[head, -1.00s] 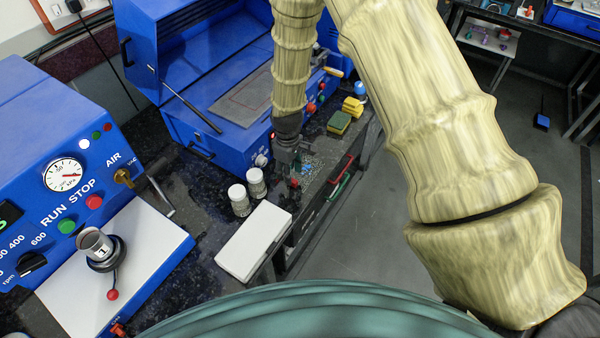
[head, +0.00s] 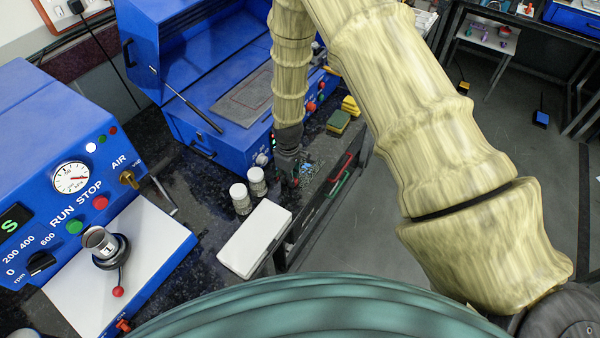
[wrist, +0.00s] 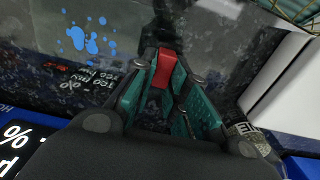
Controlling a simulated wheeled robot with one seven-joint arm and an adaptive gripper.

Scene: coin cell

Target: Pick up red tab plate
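The red tab plate (wrist: 163,70) shows in the wrist view as a red tab between the tips of my gripper's teal-padded fingers. Its lower part and any plate around it are hidden or too dark to make out. My gripper (wrist: 165,85) reaches down over the dark speckled bench with one pad on each side of the tab. I cannot tell whether the pads touch it. In the head view my gripper (head: 290,175) is low over the bench, right of the two white-capped jars, and the tab is not clear there.
Two white-capped jars (head: 248,190) and a white box (head: 254,238) stand close by my gripper. A blue open-lidded machine (head: 225,115) is behind, and a blue control panel (head: 70,200) is at left. Yellow-green blocks (head: 340,120) lie farther back.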

